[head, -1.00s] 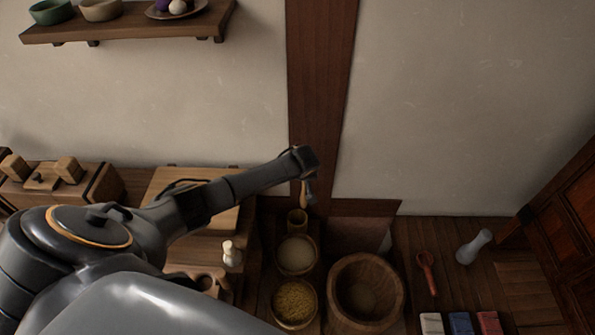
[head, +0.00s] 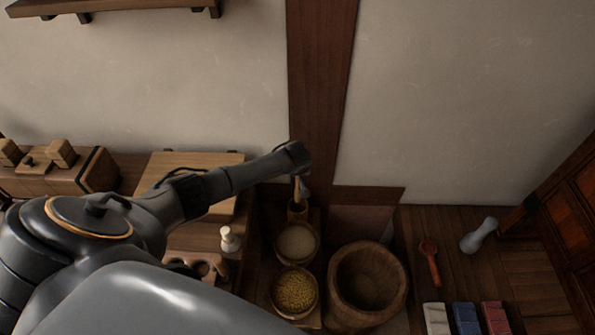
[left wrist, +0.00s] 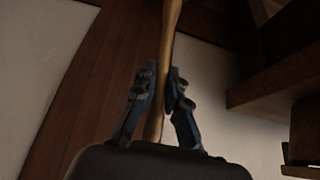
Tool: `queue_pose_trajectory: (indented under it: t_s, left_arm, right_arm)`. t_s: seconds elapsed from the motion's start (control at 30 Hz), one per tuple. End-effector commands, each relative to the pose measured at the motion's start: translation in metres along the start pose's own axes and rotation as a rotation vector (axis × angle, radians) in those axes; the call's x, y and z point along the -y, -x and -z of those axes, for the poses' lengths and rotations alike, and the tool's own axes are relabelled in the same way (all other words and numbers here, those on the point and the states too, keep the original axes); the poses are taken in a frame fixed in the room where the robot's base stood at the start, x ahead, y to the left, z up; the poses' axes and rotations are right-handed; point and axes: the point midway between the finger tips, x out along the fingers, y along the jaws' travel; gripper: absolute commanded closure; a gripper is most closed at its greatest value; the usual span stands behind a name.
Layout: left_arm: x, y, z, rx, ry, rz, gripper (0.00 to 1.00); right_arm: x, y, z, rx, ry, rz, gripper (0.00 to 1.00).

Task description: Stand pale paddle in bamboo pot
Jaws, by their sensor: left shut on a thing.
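The pale paddle (left wrist: 170,28) is a light wooden stick held between the two dark fingers of my left gripper (left wrist: 160,98) in the left wrist view. In the head view my left gripper (head: 302,184) hangs below the end of my arm, shut on the paddle, whose pale length (head: 296,189) points down. The small bamboo pot (head: 297,211) stands upright directly below it, at the back of the dark stand. The paddle's lower end meets the pot's mouth in the picture; I cannot tell whether it is inside. My right gripper is not in view.
Close in front of the pot are a bowl of pale grain (head: 297,243) and a bowl of yellow grain (head: 294,291). A large wooden mortar (head: 367,282) stands to the right. A wooden post (head: 322,90) and wall rise behind. A white bottle (head: 229,239) stands left.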

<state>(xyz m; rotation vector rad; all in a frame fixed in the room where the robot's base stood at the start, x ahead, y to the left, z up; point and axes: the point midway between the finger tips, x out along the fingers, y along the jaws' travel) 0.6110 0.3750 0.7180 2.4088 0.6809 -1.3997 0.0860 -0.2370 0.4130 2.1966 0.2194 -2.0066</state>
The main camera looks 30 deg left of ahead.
Motion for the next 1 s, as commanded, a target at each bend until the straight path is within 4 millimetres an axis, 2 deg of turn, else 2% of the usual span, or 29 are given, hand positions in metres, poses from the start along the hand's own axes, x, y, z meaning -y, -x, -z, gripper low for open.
queue_pose_trajectory:
  t_s: [0.03, 0.2, 1.0]
  left_arm:
    - [0.0, -0.007, -0.003, -0.001, 0.0, 0.0, 1.0]
    - [0.0, -0.018, -0.009, -0.002, -0.002, 0.0, 1.0]
    - [0.0, -0.073, -0.042, 0.0, 0.001, 0.0, 1.0]
  right_arm:
    - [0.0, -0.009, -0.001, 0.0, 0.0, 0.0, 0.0]
    - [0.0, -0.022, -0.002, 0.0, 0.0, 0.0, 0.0]
    - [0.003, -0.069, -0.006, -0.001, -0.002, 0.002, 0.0]
